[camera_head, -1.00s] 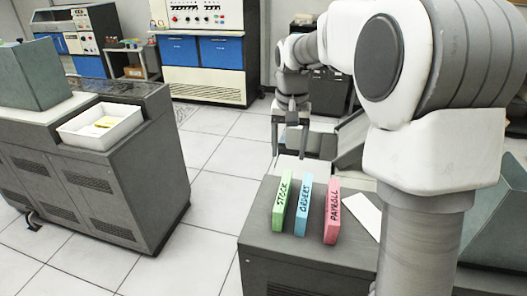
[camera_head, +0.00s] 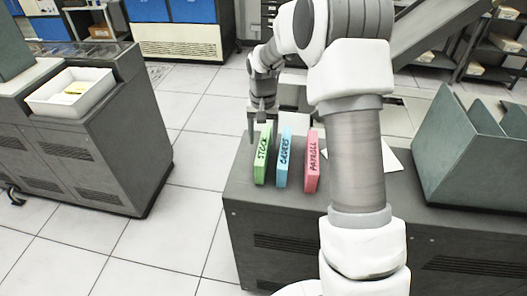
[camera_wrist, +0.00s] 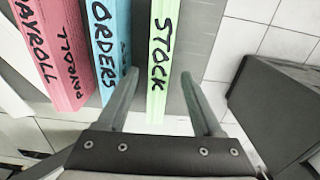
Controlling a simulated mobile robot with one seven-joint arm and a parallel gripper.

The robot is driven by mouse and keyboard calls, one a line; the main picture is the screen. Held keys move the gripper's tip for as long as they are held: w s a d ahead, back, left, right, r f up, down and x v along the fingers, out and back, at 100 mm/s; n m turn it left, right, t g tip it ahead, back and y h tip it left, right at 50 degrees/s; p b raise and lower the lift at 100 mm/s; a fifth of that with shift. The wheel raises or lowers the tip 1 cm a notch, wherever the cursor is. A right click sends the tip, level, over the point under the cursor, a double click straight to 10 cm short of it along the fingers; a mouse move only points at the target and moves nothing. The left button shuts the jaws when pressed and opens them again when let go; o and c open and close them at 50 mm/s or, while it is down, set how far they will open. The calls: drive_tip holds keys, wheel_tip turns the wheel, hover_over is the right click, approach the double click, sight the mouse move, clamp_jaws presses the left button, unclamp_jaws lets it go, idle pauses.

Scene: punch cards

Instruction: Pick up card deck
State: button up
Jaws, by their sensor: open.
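Three upright card decks stand side by side on the grey cabinet: green STOCK (camera_head: 262,158), blue ORDERS (camera_head: 283,160) and pink PAYROLL (camera_head: 312,163). My gripper (camera_head: 257,122) is at the far end of the STOCK deck. In the wrist view my gripper (camera_wrist: 158,76) is open, with the green STOCK deck (camera_wrist: 161,50) between its two fingers. One finger shows by the gap between STOCK and the blue ORDERS deck (camera_wrist: 109,40); the other is over the outer side of STOCK. I cannot tell whether either finger touches a deck. The pink PAYROLL deck (camera_wrist: 52,50) is farther left.
The cabinet (camera_head: 270,210) has a white sheet (camera_head: 391,157) lying right of the decks, partly behind my arm. A dark green angled box (camera_head: 465,150) stands at its right. A white tray (camera_head: 70,98) sits on another cabinet at left, across open tiled floor.

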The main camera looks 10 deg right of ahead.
drive_tip(key=shift+f+p, duration=0.5)
drive_tip(key=shift+f, duration=2.35)
clamp_jaws()
